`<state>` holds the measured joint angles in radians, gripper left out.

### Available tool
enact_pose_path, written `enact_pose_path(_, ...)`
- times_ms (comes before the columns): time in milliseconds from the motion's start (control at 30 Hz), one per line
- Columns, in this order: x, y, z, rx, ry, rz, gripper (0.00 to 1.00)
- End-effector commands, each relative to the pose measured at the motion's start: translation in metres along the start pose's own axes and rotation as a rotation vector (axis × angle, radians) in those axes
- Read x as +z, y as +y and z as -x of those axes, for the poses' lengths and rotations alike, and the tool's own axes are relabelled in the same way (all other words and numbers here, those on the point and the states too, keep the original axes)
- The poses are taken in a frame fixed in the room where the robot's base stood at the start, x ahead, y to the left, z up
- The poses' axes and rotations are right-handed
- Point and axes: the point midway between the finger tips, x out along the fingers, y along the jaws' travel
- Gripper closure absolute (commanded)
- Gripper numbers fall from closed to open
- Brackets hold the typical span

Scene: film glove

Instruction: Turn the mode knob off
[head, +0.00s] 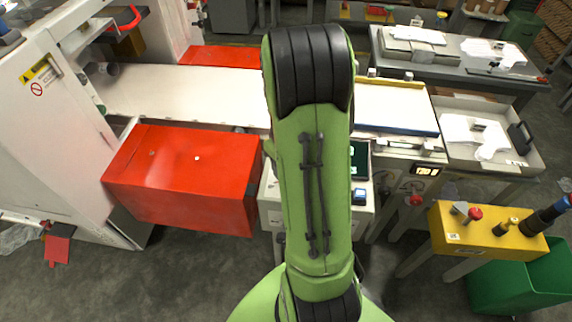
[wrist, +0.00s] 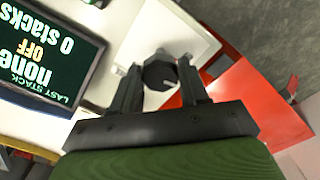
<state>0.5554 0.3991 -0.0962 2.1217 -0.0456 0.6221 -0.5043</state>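The mode knob (wrist: 160,73) is a dark, faceted knob on a white panel in the wrist view. The two dark fingers of my gripper (wrist: 160,82) stand on either side of it, with their tips close to its sides. I cannot tell whether they press on it. A dark screen (wrist: 45,55) beside the knob reads "LAST STACK none", "OFF" in orange and "0 stacks". In the head view my green arm hides my gripper and the knob. Part of the white control box (head: 272,212) shows beside the arm.
A red box (head: 185,175) stands left of the control box and also shows in the wrist view (wrist: 250,100). A white conveyor bed (head: 180,92) runs behind. A yellow block with handles (head: 460,238) and a green bin (head: 520,285) are at the right.

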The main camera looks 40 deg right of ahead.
Motion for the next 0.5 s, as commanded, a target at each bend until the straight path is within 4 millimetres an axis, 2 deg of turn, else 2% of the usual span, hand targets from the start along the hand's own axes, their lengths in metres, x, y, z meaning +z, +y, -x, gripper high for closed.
enact_pose_path(33,-0.0010,0.0002,0.0008,0.001,0.004,0.002,0.50)
enact_pose_path(167,-0.0007,0.0001,0.0006,0.001,0.003,0.001,0.30)
enact_pose_path(400,-0.0003,0.0000,0.0005,0.000,0.001,0.000,0.30)
enact_pose_path(500,-0.0006,0.0002,0.0081,0.001,0.002,0.000,0.30)
